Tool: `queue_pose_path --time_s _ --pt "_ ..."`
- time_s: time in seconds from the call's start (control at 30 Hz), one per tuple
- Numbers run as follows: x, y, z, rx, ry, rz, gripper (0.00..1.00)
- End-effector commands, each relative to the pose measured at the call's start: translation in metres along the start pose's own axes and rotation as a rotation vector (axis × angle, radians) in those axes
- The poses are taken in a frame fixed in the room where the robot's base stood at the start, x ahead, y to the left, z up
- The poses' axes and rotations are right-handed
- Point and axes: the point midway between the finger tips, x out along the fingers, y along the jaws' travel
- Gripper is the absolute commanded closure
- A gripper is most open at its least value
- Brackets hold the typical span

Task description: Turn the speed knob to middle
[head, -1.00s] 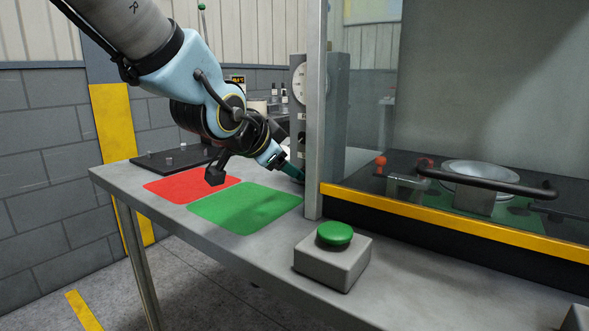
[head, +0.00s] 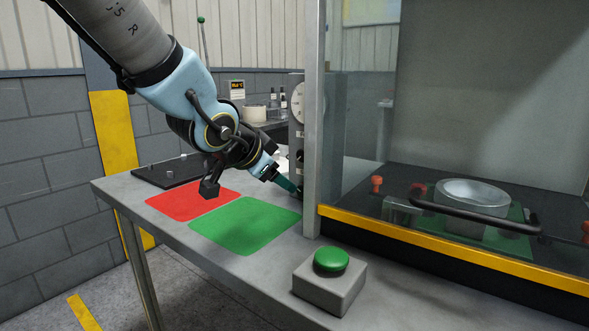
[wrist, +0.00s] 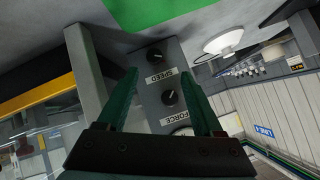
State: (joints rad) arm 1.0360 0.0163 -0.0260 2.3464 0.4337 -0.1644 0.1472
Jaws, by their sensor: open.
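The speed knob (wrist: 155,55) is a dark round knob on a grey panel (wrist: 142,98). Its SPEED label (wrist: 160,76) lies just below it in the wrist view. Its pointer is too small to read surely. My gripper (wrist: 161,71) is open, its two green fingers on either side of the knob's label. Nothing is held, and I cannot tell how far the fingertips are from the panel. In the head view my gripper (head: 292,187) is low by the panel's lower part, beside the metal post; the speed knob is not clear there.
The force knob (wrist: 169,97) is close to the speed knob, between the fingers in the wrist view. A metal post (head: 314,130) and glass enclosure stand to the right. Red (head: 190,203) and green (head: 245,226) mats and a green button (head: 331,260) are on the table.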

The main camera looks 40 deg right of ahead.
Motion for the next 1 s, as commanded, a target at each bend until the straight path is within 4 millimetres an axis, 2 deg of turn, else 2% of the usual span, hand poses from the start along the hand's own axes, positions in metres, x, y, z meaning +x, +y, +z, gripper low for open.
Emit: queue_pose_path --time_s 0.03,0.3,0.5,0.73,0.87,1.0 --pt "-0.004 -0.013 -0.005 -0.038 -0.025 0.015 0.32" --pt "0.006 -0.028 0.0 -0.306 -0.079 0.166 0.32" --pt "0.0 -0.035 -0.003 -0.509 -0.087 0.278 0.32" --pt "-0.002 -0.035 -0.005 -0.607 -0.084 0.335 0.32" --pt "0.011 -0.029 -0.003 -0.61 -0.083 0.338 0.32" --pt "0.034 -0.02 -0.002 -0.61 -0.083 0.339 0.32"
